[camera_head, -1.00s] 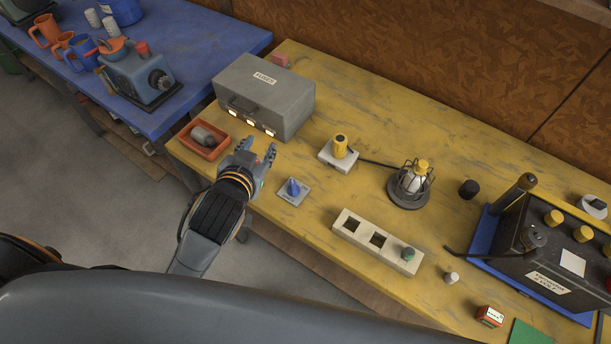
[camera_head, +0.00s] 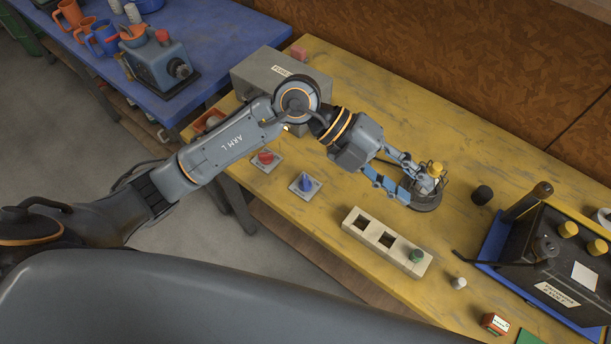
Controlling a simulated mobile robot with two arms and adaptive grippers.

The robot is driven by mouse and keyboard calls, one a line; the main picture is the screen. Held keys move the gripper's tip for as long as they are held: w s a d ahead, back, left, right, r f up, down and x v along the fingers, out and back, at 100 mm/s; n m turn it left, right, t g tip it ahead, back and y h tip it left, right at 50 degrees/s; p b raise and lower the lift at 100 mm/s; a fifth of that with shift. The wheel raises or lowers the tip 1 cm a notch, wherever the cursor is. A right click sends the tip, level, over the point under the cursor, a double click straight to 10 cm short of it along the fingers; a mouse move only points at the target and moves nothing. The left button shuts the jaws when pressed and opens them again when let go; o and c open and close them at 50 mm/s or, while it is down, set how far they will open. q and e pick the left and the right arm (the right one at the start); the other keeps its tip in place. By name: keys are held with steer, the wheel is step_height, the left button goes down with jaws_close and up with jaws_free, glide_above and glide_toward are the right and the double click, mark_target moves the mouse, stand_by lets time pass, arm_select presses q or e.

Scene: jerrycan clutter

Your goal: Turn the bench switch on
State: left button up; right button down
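Two small plates with knobs lie near the front edge of the yellow bench: one with a red knob (camera_head: 265,157), one with a blue knob (camera_head: 305,183). The white box with a yellow knob, seen earlier with a cable running toward the caged lamp, is now hidden behind my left arm. My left gripper (camera_head: 412,182) reaches over the bench from the left. Its fingers are spread, with their tips at the caged lamp (camera_head: 428,196), partly covering it. I cannot tell whether they touch it. My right gripper is not in view.
A grey case (camera_head: 268,72) stands behind my arm. A pale block with square holes (camera_head: 372,232) and a green knob lies at the front. A black battery-like unit (camera_head: 540,260) sits on a blue tray at right. The blue table (camera_head: 225,35) is at left.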

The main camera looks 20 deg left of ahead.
arm_select(q)
steer(key=w+a+f+y, duration=0.4)
steer(key=a+f+y, duration=0.2)
steer(key=a, duration=0.2)
steer(key=n+t+y, duration=0.2)
steer(key=n+y, duration=0.1)
steer(key=y, duration=0.3)
glide_above(306, 180)
steer(key=f, duration=0.2)
step_height(306, 180, down, 13)
steer(key=p, duration=0.2)
steer(key=shift+p, duration=0.4)
jaws_close()
